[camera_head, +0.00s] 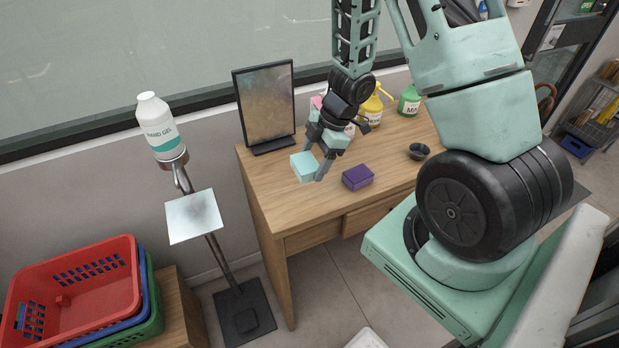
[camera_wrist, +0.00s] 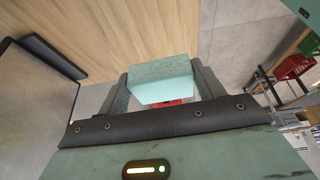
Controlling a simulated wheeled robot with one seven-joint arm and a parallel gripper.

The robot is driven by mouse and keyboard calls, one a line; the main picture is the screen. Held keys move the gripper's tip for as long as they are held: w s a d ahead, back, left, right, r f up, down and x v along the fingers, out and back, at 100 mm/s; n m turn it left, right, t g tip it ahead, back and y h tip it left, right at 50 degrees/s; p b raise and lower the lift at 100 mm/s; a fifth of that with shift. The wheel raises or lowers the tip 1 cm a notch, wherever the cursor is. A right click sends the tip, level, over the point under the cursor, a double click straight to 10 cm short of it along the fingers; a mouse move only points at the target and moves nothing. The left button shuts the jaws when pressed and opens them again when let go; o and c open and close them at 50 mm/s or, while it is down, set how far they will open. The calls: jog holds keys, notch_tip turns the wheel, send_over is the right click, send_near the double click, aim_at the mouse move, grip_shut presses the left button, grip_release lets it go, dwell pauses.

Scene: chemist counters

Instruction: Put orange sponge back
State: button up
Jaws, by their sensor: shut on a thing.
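My gripper (camera_head: 312,168) is shut on a light blue sponge-like block (camera_head: 302,168) near the left front part of the wooden desk. In the wrist view, the block (camera_wrist: 160,78) sits between the two fingers of my gripper (camera_wrist: 160,72), one on each side. I cannot tell whether it touches the desk top or hangs just above it. A purple block (camera_head: 357,178) lies on the desk to the right of my gripper. No sponge that is clearly orange shows in either view.
A black-framed panel (camera_head: 267,103) stands at the desk's back left. A yellow bottle (camera_head: 372,108), a green bottle (camera_head: 409,101) and a small dark bowl (camera_head: 419,151) are farther right. A hand-gel stand (camera_head: 195,215) and stacked baskets (camera_head: 75,290) stand left of the desk.

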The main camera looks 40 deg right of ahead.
aim_at(312, 198)
jog(key=shift+s+d+r, duration=0.1)
jog(key=shift+s+r, duration=0.25)
jog(key=shift+s+f+p, duration=0.15)
jog(key=shift+p, duration=0.15)
notch_tip(312, 198, down, 10)
jog(key=shift+r+b, duration=0.1)
jog(key=shift+b, duration=0.75)
jog(key=o, duration=0.9)
jog(key=shift+d, duration=0.1)
jog(key=shift+o, duration=0.2)
